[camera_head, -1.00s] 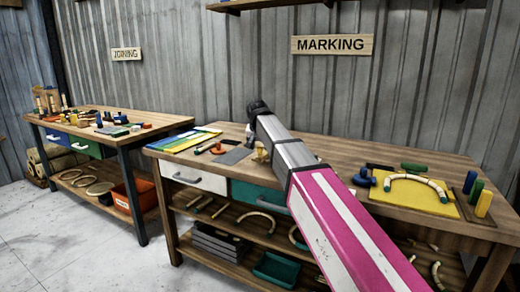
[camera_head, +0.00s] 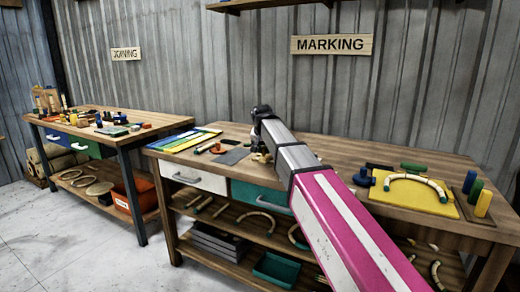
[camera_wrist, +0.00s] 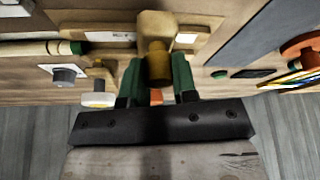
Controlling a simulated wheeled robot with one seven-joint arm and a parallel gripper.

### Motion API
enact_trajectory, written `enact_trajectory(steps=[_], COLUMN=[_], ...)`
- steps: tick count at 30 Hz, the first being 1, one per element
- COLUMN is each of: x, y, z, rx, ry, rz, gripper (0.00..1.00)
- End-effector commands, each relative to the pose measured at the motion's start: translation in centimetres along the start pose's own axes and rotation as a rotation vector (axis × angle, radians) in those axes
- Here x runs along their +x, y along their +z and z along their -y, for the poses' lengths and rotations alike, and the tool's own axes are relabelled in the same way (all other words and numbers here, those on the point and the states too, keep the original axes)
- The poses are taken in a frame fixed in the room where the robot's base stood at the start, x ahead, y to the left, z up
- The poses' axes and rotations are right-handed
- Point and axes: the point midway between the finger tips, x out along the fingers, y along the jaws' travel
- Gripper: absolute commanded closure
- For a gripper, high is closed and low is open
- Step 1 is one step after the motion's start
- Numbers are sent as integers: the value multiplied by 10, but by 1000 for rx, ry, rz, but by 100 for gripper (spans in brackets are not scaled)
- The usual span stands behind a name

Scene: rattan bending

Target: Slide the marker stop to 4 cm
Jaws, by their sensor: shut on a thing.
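In the wrist view, my gripper (camera_wrist: 158,82) has two green fingers shut on the sides of a brass-brown knob (camera_wrist: 158,66). The knob joins a tan wooden block, which I take to be the marker stop (camera_wrist: 157,24). White label-like patches lie on either side of the block. Any scale marks are too small to read, so the stop's position in centimetres cannot be told. In the head view, my arm comes down over the marking bench (camera_head: 330,150) and hides most of the gripper and stop.
A rod with a green end (camera_wrist: 75,48) and a grey knob (camera_wrist: 64,74) lie left of the fingers in the wrist view. A dark grey plate (camera_head: 231,156) is close by. A yellow board (camera_head: 385,197) with a bent rattan arc sits at the right of the bench.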

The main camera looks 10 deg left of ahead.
Motion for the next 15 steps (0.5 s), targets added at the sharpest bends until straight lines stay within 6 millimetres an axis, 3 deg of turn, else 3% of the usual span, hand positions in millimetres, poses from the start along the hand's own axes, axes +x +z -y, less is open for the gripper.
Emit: enact_trajectory(steps=[3,10,11,12,13,15], x=[-2,-2,-2,-2,-2,-2], y=[5,5,5,5,5,5], z=[-14,-15,-15,-15,-15,-15], rx=[2,1,1,1,1,1], ry=[2,6,6,6,6,5], rz=[0,2,2,2,2,2], gripper=[100,100,67,54,48,48])
